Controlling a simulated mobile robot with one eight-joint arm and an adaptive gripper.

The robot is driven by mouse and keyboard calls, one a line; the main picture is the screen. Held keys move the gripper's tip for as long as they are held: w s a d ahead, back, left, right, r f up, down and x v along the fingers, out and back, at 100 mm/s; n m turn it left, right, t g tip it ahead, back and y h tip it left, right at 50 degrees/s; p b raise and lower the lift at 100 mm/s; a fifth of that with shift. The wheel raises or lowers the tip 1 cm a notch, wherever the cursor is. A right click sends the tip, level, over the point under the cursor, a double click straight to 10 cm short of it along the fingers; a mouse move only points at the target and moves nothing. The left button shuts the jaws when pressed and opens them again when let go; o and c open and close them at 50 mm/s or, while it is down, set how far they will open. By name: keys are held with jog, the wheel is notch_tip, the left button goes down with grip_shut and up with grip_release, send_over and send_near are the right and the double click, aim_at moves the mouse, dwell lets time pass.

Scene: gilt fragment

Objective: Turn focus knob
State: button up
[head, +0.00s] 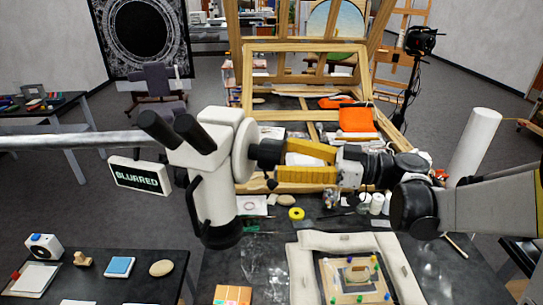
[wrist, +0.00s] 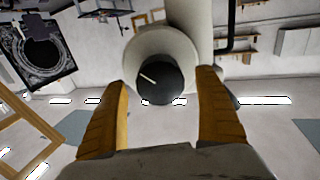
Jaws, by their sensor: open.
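The focus knob (wrist: 159,82) is a black cylinder with a white pointer line, set on a round white disc (wrist: 160,45) of the microscope. In the wrist view the pointer is toward the upper left. In the head view the knob (head: 266,153) faces right from the white microscope (head: 208,175). My gripper (wrist: 163,95) has yellow fingers that are open, one on each side of the knob; I cannot tell whether they touch it. In the head view my gripper (head: 284,164) reaches the knob from the right. A sign (head: 139,176) beside the microscope reads "BLURRED".
A grey bar (head: 70,141) runs left from the microscope. A wooden easel (head: 303,50) stands behind. A dark side table (head: 100,277) holds small items.

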aim_at(283, 158)
jog(key=shift+x, duration=1.7)
jog(key=c, duration=1.2)
jog(key=shift+s+m+b, duration=0.1)
jog(key=shift+m+b, duration=0.55)
jog(key=shift+m, duration=2.15)
jog(key=o, duration=1.2)
